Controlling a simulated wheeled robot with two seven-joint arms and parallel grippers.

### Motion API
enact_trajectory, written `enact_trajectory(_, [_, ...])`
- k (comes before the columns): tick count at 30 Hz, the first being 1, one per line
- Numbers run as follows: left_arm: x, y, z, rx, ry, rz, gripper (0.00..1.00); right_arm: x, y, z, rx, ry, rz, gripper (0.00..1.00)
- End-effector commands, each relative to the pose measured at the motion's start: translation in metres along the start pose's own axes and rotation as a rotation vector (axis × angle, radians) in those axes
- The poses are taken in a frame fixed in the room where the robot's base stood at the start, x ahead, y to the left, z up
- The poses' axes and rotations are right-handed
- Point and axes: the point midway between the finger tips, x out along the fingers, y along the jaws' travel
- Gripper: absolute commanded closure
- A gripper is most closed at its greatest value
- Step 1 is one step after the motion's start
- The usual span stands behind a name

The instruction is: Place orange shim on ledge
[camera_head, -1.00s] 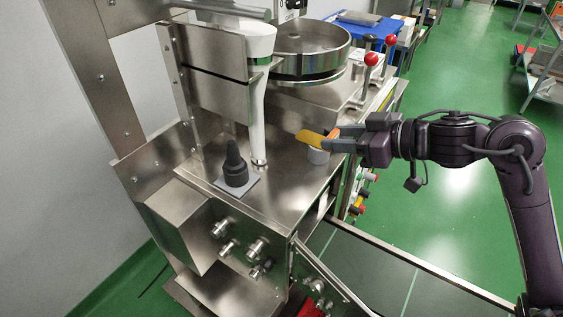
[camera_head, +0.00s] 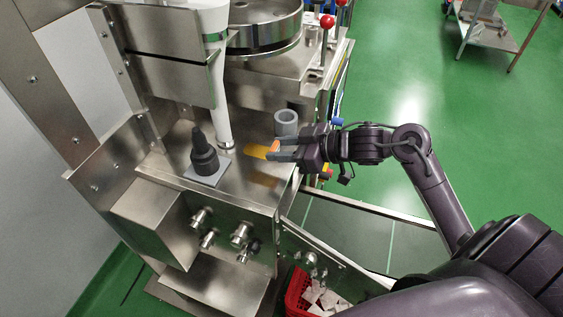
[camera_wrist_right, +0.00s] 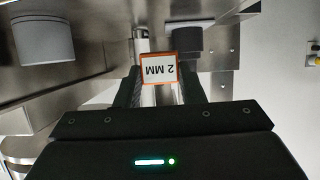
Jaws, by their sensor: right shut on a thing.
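The orange shim (camera_head: 258,152) is a flat orange piece. My right gripper (camera_head: 276,150) is shut on it, over the metal ledge (camera_head: 243,176) of the machine. In the right wrist view the shim (camera_wrist_right: 160,69) shows a white label reading "2 MM" between the two dark fingers of my right gripper (camera_wrist_right: 160,88). I cannot tell whether the shim touches the ledge or hangs just above it. My left gripper is in neither view.
A grey cylinder (camera_head: 286,122) stands on the ledge behind the gripper. A black stepped part (camera_head: 204,155) on a grey plate and a white tube (camera_head: 221,100) are left of the shim. A red bin (camera_head: 297,290) with white packets is below.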

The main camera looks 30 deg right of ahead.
Motion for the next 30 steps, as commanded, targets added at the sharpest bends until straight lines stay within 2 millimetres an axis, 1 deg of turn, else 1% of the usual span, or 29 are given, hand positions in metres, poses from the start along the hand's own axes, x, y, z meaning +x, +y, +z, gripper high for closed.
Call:
enact_trajectory(2, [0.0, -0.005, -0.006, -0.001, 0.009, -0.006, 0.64, 0.002, 0.0, 0.005, 0.0, 0.001, -0.001, 0.9])
enact_trajectory(5, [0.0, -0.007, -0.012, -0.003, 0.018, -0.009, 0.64, 0.006, 0.0, 0.015, 0.003, -0.001, -0.002, 0.9])
enact_trajectory(9, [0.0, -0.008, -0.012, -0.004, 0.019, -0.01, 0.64, 0.014, 0.0, 0.035, 0.004, 0.0, -0.001, 0.9])
enact_trajectory(12, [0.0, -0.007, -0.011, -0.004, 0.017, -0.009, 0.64, 0.018, 0.0, 0.044, 0.003, 0.001, -0.001, 0.9])
enact_trajectory(24, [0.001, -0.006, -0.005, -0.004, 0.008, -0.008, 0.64, 0.021, 0.0, 0.049, -0.001, 0.0, -0.001, 0.9])
enact_trajectory(25, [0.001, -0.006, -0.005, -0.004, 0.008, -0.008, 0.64, 0.021, 0.0, 0.05, -0.001, 0.0, -0.001, 0.63])
enact_trajectory(30, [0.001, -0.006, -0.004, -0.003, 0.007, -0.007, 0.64, 0.02, 0.0, 0.049, -0.001, 0.0, -0.001, 0.43])
